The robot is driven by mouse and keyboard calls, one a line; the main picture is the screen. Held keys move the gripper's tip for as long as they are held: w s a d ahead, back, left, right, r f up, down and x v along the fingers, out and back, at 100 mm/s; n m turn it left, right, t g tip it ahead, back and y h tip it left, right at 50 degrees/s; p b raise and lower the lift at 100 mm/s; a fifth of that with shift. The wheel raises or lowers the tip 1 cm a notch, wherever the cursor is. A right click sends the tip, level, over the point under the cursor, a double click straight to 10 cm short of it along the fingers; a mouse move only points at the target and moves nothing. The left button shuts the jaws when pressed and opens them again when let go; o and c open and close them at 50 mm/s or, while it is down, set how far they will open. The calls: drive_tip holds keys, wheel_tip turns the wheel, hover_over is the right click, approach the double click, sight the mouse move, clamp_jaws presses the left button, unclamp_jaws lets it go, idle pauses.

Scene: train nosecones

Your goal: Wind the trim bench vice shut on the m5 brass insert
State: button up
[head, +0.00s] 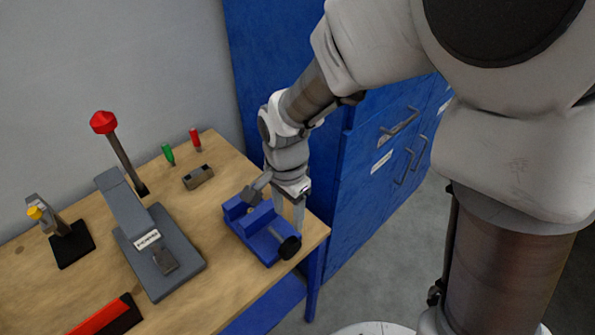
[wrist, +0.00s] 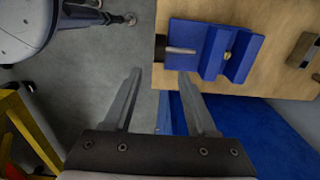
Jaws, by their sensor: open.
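The blue trim bench vice (head: 258,240) sits at the right end of the wooden bench; it also shows in the wrist view (wrist: 210,66). A small brass piece, seemingly the m5 insert (wrist: 228,55), sits between the vice jaws. I cannot tell whether both jaws touch it. The vice's dark round handle (head: 290,247) is at its near right end, and at the left end of its metal screw in the wrist view (wrist: 160,47). My gripper (head: 275,212) is open and empty, above and beside the vice. In the wrist view its fingertips (wrist: 160,73) are spread just below the handle.
A grey lever press (head: 160,250) with a red knob stands left of the vice. Blue cabinets (head: 365,185) stand right of the bench (head: 215,285).

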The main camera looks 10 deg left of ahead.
sight(290, 242)
wheel_tip(290, 242, down, 13)
drive_tip(key=shift+r, duration=0.1)
idle(0.3)
clamp_jaws()
